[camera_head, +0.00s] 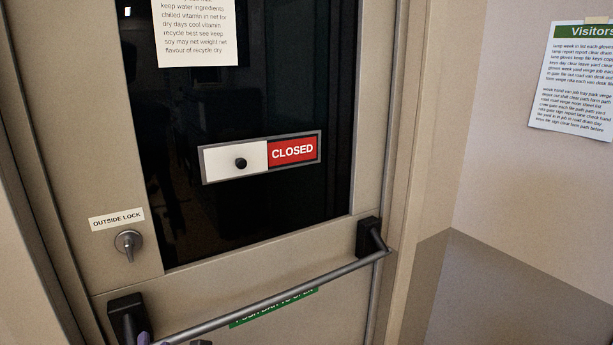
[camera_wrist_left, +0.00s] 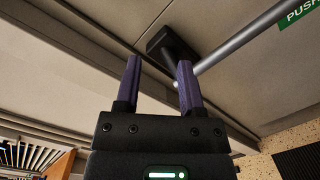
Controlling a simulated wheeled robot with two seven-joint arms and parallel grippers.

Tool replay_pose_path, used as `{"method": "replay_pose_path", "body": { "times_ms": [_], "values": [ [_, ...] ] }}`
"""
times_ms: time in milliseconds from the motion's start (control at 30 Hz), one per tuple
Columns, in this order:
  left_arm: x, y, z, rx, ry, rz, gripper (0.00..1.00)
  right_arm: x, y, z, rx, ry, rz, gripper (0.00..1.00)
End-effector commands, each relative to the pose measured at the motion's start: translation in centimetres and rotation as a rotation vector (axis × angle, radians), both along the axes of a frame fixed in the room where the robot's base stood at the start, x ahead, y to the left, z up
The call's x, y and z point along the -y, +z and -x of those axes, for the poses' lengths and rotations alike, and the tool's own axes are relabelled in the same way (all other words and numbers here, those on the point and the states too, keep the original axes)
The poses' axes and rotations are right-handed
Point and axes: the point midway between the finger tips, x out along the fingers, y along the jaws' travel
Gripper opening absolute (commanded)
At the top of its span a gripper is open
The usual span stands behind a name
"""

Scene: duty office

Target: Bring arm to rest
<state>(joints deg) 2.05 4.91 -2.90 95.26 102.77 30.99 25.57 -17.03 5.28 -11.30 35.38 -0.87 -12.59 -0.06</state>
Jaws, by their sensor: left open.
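My left gripper (camera_wrist_left: 159,64) is open, with its two purple fingers apart and nothing held between them. In the wrist view, the push bar's black end mount (camera_wrist_left: 172,46) shows beyond and between the fingertips. I cannot tell whether a finger touches it. My right gripper is in neither view.
A beige door (camera_head: 75,190) stands close in front, with a push bar (camera_head: 285,297) across it. Its dark window carries a slider sign (camera_head: 262,157) reading CLOSED. A lock (camera_head: 128,243) sits at left. A Visitors notice (camera_head: 573,78) hangs on the right wall.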

Motion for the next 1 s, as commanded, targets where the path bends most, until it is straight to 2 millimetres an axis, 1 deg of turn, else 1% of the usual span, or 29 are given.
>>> {"method": "replay_pose_path", "body": {
  "times_ms": [33,67,167,233,267,300,367,400,467,500,567,600,667,700,800,833,900,1000],
  "values": [
    [0.4,-2.0,0.2,-0.055,-0.023,-0.078,0.50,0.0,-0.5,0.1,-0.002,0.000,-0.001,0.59],
    [0.7,-3.2,0.3,-0.092,-0.042,-0.134,0.50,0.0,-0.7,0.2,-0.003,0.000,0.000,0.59],
    [2.0,-7.5,1.1,-0.224,-0.124,-0.334,0.50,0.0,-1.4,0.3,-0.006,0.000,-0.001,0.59],
    [3.0,-10.9,2.0,-0.326,-0.201,-0.481,0.50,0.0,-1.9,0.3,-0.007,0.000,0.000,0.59],
    [3.5,-12.5,2.5,-0.372,-0.239,-0.546,0.50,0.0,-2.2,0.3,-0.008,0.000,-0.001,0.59],
    [4.2,-14.8,3.3,-0.436,-0.296,-0.634,0.50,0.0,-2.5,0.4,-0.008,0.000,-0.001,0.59],
    [5.3,-18.7,4.9,-0.542,-0.403,-0.776,0.50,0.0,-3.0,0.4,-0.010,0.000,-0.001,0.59],
    [6.1,-21.7,6.5,-0.619,-0.490,-0.879,0.50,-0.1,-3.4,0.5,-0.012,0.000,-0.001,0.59],
    [7.2,-26.5,9.6,-0.742,-0.648,-1.039,0.50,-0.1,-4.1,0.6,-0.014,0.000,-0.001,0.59],
    [7.9,-29.8,12.3,-0.825,-0.770,-1.149,0.50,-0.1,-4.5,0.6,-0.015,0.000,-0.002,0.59],
    [8.6,-34.4,16.9,-0.937,-0.972,-1.301,0.50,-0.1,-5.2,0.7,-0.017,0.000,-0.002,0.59],
    [8.8,-37.0,20.2,-1.004,-1.113,-1.393,0.50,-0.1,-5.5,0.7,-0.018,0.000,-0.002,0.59],
    [8.8,-40.2,25.3,-1.085,-1.325,-1.514,0.50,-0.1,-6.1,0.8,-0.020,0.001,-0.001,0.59],
    [8.6,-41.9,28.6,-1.125,-1.461,-1.583,0.50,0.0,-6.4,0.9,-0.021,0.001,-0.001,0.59],
    [7.8,-44.3,35.4,-1.186,-1.753,-1.705,0.50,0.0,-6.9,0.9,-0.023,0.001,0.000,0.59],
    [7.5,-44.7,36.9,-1.194,-1.822,-1.730,0.50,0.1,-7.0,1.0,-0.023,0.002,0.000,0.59],
    [7.0,-45.2,39.5,-1.204,-1.941,-1.772,0.50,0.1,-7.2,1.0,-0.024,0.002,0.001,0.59],
    [6.7,-45.3,41.0,-1.206,-2.017,-1.799,0.50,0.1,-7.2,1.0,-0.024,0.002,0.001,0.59]
  ]
}}
